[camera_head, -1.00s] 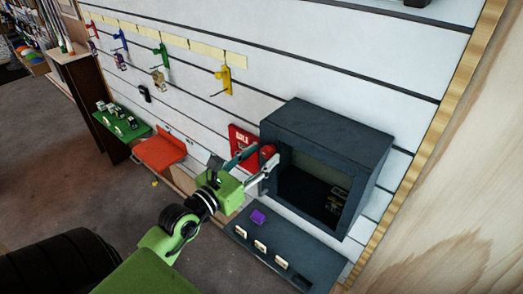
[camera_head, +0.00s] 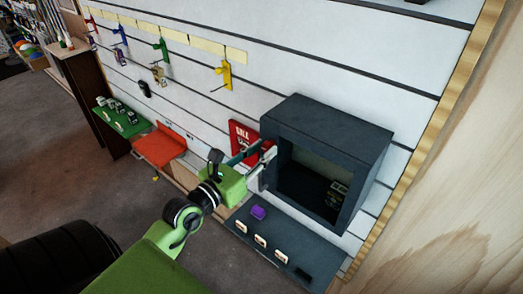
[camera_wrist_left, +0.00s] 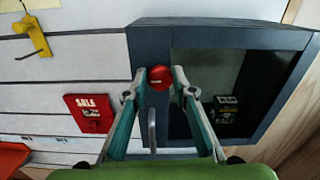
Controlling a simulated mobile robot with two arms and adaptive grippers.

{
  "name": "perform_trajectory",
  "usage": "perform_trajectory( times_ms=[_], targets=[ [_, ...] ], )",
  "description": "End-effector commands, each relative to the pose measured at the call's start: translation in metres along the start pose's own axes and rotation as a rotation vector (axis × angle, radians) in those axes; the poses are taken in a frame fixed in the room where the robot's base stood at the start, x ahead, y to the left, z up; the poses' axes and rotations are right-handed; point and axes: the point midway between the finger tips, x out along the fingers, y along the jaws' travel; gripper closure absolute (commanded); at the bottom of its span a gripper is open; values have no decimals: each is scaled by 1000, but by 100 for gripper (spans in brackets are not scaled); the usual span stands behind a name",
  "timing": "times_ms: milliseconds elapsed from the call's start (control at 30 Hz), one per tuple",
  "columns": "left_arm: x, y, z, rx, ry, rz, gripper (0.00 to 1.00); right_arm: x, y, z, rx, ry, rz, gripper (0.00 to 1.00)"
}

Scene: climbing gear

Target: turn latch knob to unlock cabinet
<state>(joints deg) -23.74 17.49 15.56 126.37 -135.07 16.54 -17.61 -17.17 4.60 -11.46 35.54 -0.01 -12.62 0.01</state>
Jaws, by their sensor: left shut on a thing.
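The cabinet (camera_head: 335,125) is a dark grey box with a dark glass front, mounted on the slatted wall. It also fills the right of the left wrist view (camera_wrist_left: 220,33). The round red latch knob (camera_wrist_left: 160,76) sits at the left side of its front. My left gripper (camera_wrist_left: 160,82) is shut on the knob, with one fingertip on each side of it. In the head view my left gripper (camera_head: 264,160) reaches the cabinet's left front edge and mostly hides the knob. A grey bar handle (camera_wrist_left: 152,130) stands below the knob, between the fingers. My right gripper is not in view.
A red sale sign (camera_head: 243,137) hangs just left of the cabinet. Orange (camera_head: 160,148) and green (camera_head: 118,122) shelves and coloured hooks are further left.

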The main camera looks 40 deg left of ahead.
Motion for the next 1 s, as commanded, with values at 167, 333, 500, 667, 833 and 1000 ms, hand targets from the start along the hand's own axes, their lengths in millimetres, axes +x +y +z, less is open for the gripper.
perform_trajectory(
  times_ms=[167, 333, 500, 667, 833, 1000],
  targets=[
    [0, 1, 3, -116, -2, 2, 97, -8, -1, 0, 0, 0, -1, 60],
    [0, 1, 3, -266, -2, 3, 97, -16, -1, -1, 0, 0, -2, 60],
    [0, 2, 2, -430, -2, 2, 97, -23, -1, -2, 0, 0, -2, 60],
    [0, 2, 2, -581, -5, 2, 97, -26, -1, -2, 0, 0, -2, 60],
    [0, 3, 1, -742, -5, 1, 97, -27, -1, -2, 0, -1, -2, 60],
    [0, 3, 0, -902, -4, 1, 97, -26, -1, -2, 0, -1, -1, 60]
  ],
)
